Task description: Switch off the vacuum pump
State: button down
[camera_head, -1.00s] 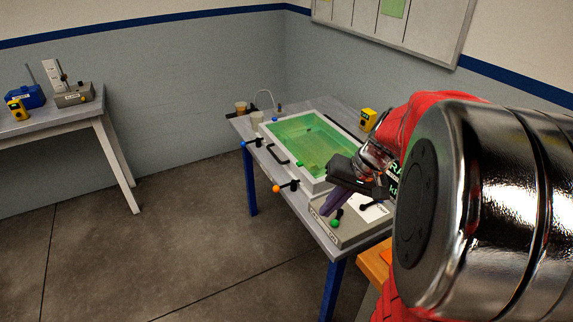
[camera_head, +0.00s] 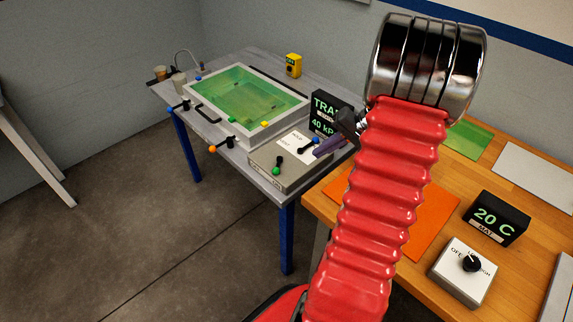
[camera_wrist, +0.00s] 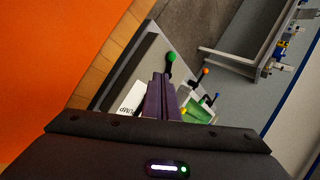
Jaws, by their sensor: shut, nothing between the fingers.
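A grey control box (camera_head: 298,180) stands at the near end of the grey table. Its white card (camera_head: 292,142) carries lettering that seems to read PUMP in the wrist view, where the card (camera_wrist: 130,100) is partly hidden. A black lever (camera_head: 302,149) lies on the card. A green-knobbed lever (camera_head: 276,171) is to its left, and its green knob (camera_wrist: 172,57) shows beyond my fingertips in the wrist view. My gripper (camera_head: 318,151) has purple fingers, shut and empty, near the black lever. I cannot tell whether they touch it. The fingers also show in the wrist view (camera_wrist: 162,78).
A green-filled tray (camera_head: 247,136) is behind the box. An orange-knobbed valve (camera_head: 213,149) and a blue-knobbed valve (camera_head: 170,108) stick out from the table's edge. A black display (camera_head: 327,112) reads 40 kPa. A yellow box (camera_head: 293,66) stands behind. The wooden bench (camera_head: 428,260) holds a dial box (camera_head: 463,274).

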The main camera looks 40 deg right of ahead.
send_near(277, 167)
jog(key=f, duration=0.2)
jog(key=s+f, duration=0.1)
jog(key=shift+s+d+f, duration=0.1)
jog(key=shift+s+f, duration=0.05)
jog(key=shift+f, duration=0.25)
jog(key=shift+w+a+f, duration=0.2)
jog(key=shift+w+a, duration=0.25)
jog(key=shift+w, duration=0.15)
jog(key=shift+w+a+f, duration=0.25)
jog(key=shift+w+a, duration=0.2)
jog(key=shift+w, duration=0.2)
jog(key=shift+w+a+f, duration=0.1)
jog(key=shift+w+a, duration=0.2)
jog(key=shift+w, duration=0.15)
jog(key=shift+a, duration=0.1)
